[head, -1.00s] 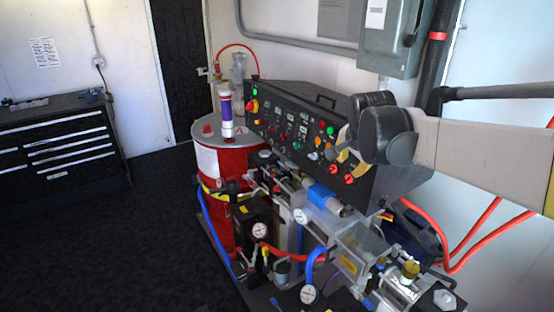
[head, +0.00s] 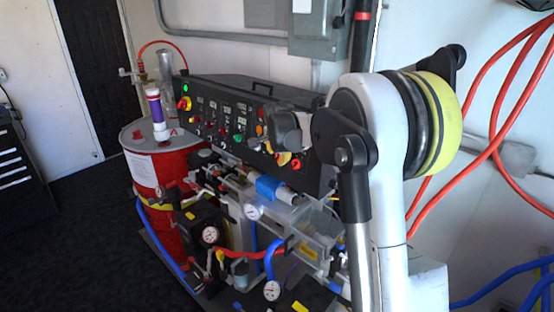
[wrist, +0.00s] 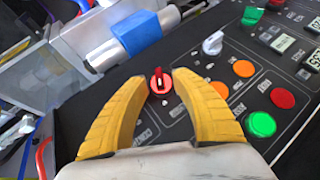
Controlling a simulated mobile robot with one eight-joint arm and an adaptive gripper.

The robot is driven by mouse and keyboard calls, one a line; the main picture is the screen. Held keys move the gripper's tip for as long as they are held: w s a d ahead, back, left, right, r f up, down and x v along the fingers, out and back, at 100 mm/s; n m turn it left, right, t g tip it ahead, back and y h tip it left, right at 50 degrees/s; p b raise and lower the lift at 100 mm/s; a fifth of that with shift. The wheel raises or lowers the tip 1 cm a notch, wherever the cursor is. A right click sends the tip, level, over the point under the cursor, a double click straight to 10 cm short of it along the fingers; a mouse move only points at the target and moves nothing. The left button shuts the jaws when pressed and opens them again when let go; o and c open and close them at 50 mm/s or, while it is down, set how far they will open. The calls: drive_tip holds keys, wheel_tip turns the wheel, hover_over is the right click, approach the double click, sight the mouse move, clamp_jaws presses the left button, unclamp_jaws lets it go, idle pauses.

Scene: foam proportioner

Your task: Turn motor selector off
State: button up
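The black control panel (head: 222,112) carries knobs, lights and displays. In the wrist view, a red selector knob (wrist: 160,84) stands between the two yellow fingertips of my gripper (wrist: 158,76). The fingers are open, one to each side of the knob, with a gap on both sides. A pale grey knob (wrist: 213,43) lies farther up and right. The labels are too small to read, so I cannot tell which knob is the motor selector. In the head view, my gripper (head: 284,157) is at the panel's right end, near a red knob (head: 296,163), partly hidden by my arm.
Orange, red and green buttons (wrist: 260,124) lie right of the fingers. A clear block and a blue-wrapped cylinder (wrist: 137,33) are at the upper left. A red drum (head: 175,165) stands left of the machine. Hoses and gauges (head: 254,211) sit below the panel.

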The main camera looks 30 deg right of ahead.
drive_tip(key=shift+w+d+f, duration=0.1)
drive_tip(key=shift+w+f, duration=0.1)
drive_tip(key=shift+f, duration=0.1)
clamp_jaws()
drive_tip(key=shift+s+r, duration=0.1)
